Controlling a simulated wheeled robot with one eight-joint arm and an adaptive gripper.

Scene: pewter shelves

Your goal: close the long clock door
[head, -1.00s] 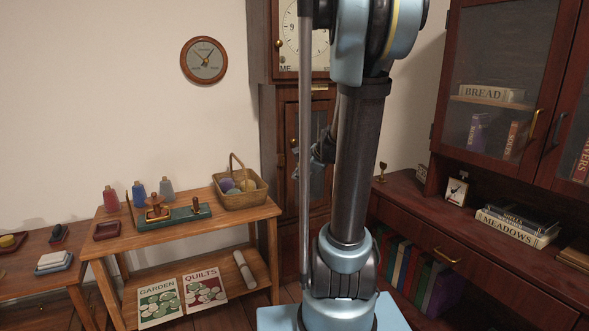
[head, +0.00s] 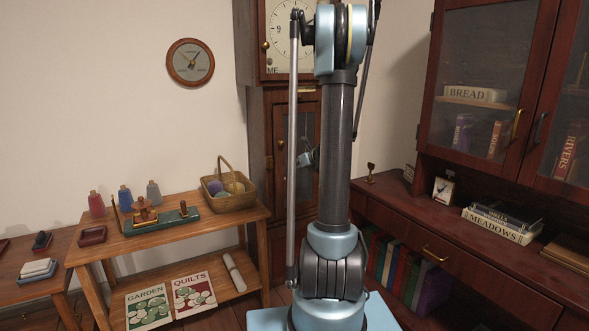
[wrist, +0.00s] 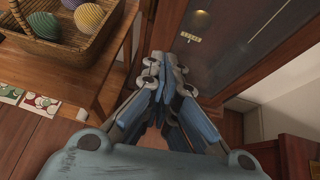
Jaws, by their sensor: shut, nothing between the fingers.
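The tall dark wood clock stands in the back corner, with its pale dial (head: 281,38) above and its long door (head: 304,122) below. A small brass knob (head: 280,148) is at the door's left edge. My arm hides the right part of the door, and I cannot tell how far the door stands open. My gripper (wrist: 167,64) is shut and empty in the wrist view. It is close to the dark glazed panel (wrist: 245,45) of the clock, which carries a small cream label (wrist: 191,38). Contact is not clear.
A wooden side table (head: 110,248) with a wicker basket (head: 231,198) stands left of the clock; the basket also shows in the wrist view (wrist: 82,50). A dark cabinet (head: 480,262) with a glazed upper part fills the right. A round wall dial (head: 190,62) hangs left.

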